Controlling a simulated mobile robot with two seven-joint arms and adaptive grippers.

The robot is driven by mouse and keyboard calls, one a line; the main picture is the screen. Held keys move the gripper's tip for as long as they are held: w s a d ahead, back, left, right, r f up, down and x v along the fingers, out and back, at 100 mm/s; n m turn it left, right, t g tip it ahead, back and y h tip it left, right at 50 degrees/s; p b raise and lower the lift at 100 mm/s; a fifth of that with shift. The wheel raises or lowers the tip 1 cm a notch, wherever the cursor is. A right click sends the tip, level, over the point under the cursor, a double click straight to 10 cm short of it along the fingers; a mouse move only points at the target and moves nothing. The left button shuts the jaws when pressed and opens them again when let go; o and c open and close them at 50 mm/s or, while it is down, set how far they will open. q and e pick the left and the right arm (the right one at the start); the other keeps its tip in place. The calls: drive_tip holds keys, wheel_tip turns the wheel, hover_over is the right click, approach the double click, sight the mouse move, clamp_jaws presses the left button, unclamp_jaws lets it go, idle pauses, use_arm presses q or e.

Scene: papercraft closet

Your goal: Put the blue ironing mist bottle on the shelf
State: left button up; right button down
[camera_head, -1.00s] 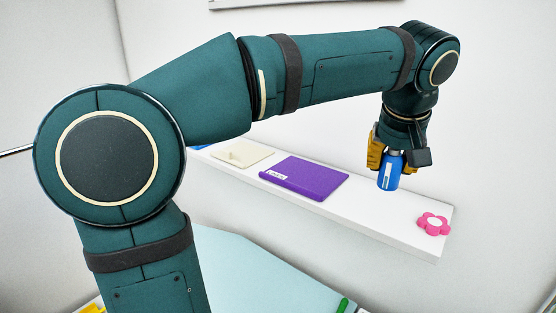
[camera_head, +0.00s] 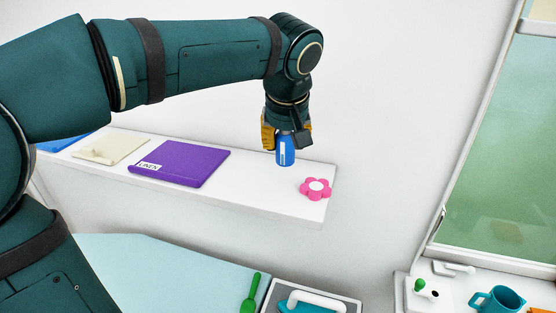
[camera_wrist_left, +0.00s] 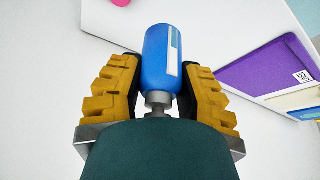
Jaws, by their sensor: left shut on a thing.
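The blue ironing mist bottle (camera_head: 285,150) is upright between the yellow fingers of my left gripper (camera_head: 285,138), which is shut on it. Its lower end is over the white shelf (camera_head: 262,188); I cannot tell whether it touches the board. In the left wrist view the bottle (camera_wrist_left: 161,62) sits between both fingers (camera_wrist_left: 157,88), with its white label strip showing and its narrow neck towards the wrist. My right gripper is in neither view.
On the shelf, a purple folder (camera_head: 180,163) lies left of the bottle and a pink flower (camera_head: 315,189) to its right. A cream item (camera_head: 108,148) lies farther left. Below are a light blue surface (camera_head: 165,270), a green spoon-like item (camera_head: 251,293) and a teal iron (camera_head: 310,303).

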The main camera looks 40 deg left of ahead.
sight(285, 161)
use_arm(q)
drive_tip(key=shift+f, duration=2.45)
drive_tip(key=shift+f+b, duration=0.2)
drive_tip(key=shift+b, duration=0.1)
drive_tip(key=o, duration=1.1)
drive_tip(key=shift+c, duration=0.2)
drive_tip(key=shift+r, duration=0.1)
drive_tip(key=p+v, duration=0.1)
drive_tip(key=v, duration=1.1)
drive_tip(key=shift+s, duration=0.1)
